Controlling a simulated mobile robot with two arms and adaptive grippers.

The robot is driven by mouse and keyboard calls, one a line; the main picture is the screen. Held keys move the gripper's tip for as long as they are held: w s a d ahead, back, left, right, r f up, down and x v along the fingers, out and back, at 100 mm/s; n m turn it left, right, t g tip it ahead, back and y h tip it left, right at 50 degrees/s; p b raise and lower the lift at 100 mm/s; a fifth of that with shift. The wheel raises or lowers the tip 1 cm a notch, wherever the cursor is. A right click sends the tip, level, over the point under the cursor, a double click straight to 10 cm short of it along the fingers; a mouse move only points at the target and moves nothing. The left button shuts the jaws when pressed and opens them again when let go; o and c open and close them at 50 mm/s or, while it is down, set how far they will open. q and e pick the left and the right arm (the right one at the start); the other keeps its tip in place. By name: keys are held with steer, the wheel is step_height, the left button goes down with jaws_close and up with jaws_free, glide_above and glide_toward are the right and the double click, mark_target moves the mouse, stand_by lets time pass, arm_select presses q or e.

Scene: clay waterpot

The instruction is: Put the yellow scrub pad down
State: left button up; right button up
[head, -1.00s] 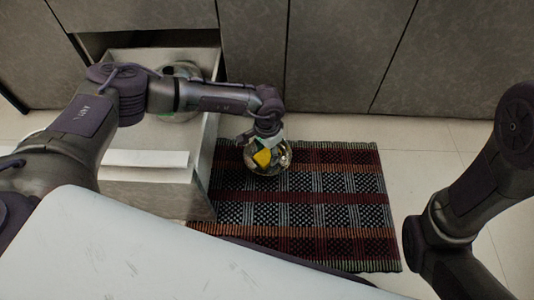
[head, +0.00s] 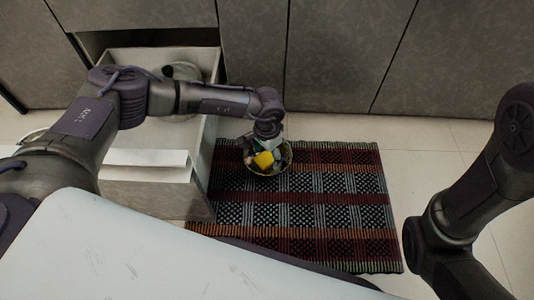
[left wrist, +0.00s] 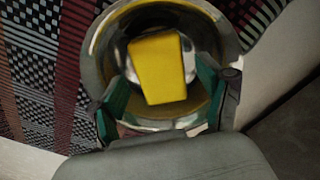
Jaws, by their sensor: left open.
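The yellow scrub pad (head: 263,160) shows at a round metal bowl (head: 284,164) standing on the patterned mat. In the left wrist view the pad (left wrist: 158,68) lies over the bowl's (left wrist: 92,68) shiny hollow. My left gripper (head: 268,142) points down just above the bowl. Its green-padded fingers (left wrist: 162,92) are spread on both sides of the pad, with a gap showing at each side. Whether the pad rests on the bowl's bottom is hard to tell. My right arm is at the right edge of the head view; its gripper is out of the picture.
An open grey drawer (head: 207,150) stands left of the mat, close to the bowl, with a round metallic thing (head: 182,72) inside. Grey cabinet fronts (head: 335,55) close off the back. The mat (head: 330,200) is clear to the bowl's right and in front of it.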

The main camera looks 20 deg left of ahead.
mark_target(267, 158)
arm_select(q)
step_height(267, 158, up, 13)
steer(key=p, duration=0.8)
steer(key=shift+r, duration=0.15)
